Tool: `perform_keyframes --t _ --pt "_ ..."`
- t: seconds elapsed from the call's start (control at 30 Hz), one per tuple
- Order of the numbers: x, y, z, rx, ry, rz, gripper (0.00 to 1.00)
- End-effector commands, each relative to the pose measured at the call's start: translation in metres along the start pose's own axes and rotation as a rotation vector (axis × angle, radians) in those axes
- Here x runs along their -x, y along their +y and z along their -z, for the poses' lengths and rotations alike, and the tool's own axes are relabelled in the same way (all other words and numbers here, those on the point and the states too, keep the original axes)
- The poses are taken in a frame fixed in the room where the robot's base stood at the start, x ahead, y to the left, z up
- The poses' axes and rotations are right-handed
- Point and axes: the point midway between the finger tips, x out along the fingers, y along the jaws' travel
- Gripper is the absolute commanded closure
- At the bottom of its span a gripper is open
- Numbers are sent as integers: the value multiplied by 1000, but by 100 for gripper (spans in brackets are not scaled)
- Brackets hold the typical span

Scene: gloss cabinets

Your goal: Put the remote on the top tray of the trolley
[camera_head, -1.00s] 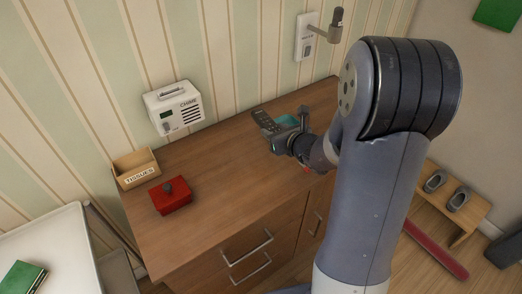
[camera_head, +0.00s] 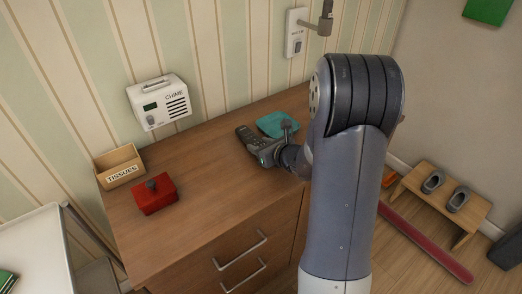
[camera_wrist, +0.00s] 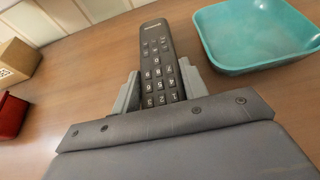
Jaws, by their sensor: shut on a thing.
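A dark grey remote (camera_head: 246,136) with light keys is held over the wooden cabinet top, near its back edge. In the wrist view the remote (camera_wrist: 158,62) sits between the two fingers of my gripper (camera_wrist: 158,92), which is shut on its near end; its far end points away from me. Whether it touches the cabinet top is hard to tell. The trolley's white top tray (camera_head: 32,250) shows at the lower left, well left of my gripper (camera_head: 263,153). A green book (camera_head: 8,282) lies on it, cut off by the frame.
A teal dish (camera_head: 275,124) stands right beside the remote. A red lidded box (camera_head: 155,194), a tissue box (camera_head: 120,166) and a white chime unit (camera_head: 159,102) are at the left. The cabinet top (camera_head: 215,195) is clear between the red box and my gripper.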

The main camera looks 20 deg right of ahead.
Motion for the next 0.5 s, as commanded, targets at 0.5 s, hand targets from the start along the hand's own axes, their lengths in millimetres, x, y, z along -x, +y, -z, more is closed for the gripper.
perform_keyframes --t 0.5 --pt "-7 0 16 0 -1 1 83"
